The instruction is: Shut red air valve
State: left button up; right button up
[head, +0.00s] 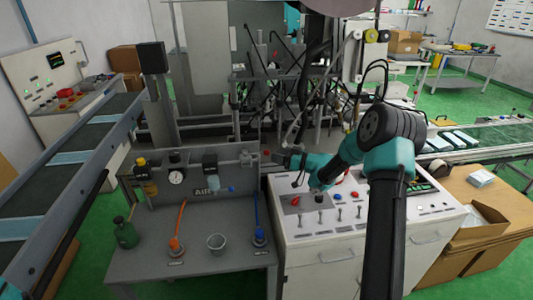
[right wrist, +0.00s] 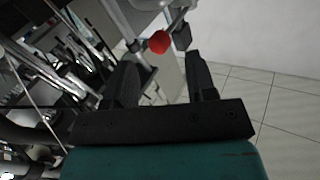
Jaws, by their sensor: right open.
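The red air valve shows as a round red knob (right wrist: 159,42) on a grey metal fitting in the right wrist view. In the head view only a small red spot (head: 266,153) shows at the right end of the air panel's pipe, beside my fingertips. My right gripper (head: 276,157) reaches in from the right at the height of that pipe. In the right wrist view my right gripper (right wrist: 161,62) is open, and the knob lies just beyond and between its fingertips. I cannot tell whether they touch. My left gripper is out of view.
The air panel (head: 205,205) carries a gauge (head: 176,176), a blue-handled fitting (head: 212,168) and orange and blue hoses. A control console (head: 340,235) with levers is below my right arm. A conveyor (head: 70,150) runs at left.

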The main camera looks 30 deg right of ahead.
aim_at(267, 152)
jog(key=x, duration=0.5)
jog(key=shift+w+a, duration=0.2)
jog(key=shift+w, duration=0.05)
jog(key=shift+c, duration=0.2)
jog(key=shift+d, duration=0.15)
grip_shut()
